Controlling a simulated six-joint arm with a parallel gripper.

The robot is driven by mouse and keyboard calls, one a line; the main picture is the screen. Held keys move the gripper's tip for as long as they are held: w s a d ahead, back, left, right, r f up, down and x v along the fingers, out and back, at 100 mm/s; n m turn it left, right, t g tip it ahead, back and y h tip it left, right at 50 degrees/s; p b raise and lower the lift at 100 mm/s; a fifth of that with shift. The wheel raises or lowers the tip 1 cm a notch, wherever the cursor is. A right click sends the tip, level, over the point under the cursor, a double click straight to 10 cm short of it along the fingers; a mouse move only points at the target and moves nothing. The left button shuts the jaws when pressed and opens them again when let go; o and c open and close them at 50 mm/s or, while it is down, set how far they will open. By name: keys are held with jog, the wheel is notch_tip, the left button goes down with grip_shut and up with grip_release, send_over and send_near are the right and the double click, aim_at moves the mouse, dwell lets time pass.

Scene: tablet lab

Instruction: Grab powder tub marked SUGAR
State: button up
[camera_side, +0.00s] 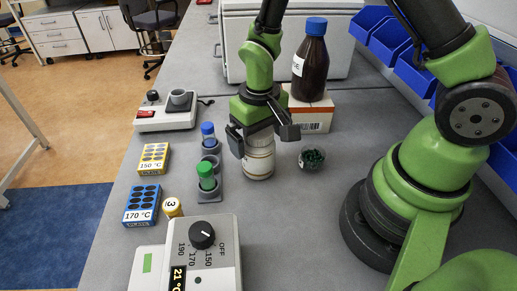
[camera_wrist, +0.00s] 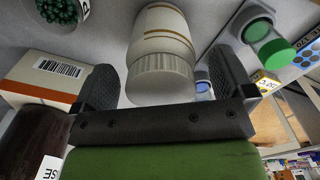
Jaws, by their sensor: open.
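A white tub (camera_side: 258,163) with a ribbed white lid and thin tan bands stands upright on the grey bench. No SUGAR lettering can be read on it in either view. My gripper (camera_side: 262,139) is over the tub from above, with one finger on each side of its upper part. In the wrist view the tub (camera_wrist: 162,40) shows between the two open fingers of my gripper (camera_wrist: 163,82), with visible gaps on both sides. Part of the lid is hidden behind my gripper in the side view.
A dish of green pellets (camera_side: 312,159) stands close right of the tub. A brown bottle (camera_side: 310,70) and a carton (camera_side: 311,112) are behind. Capped vials (camera_side: 207,178) in a grey rack stand left. A dial device (camera_side: 203,236) is in front.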

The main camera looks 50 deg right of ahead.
jog(key=shift+f, duration=0.5)
jog(key=c, duration=1.1)
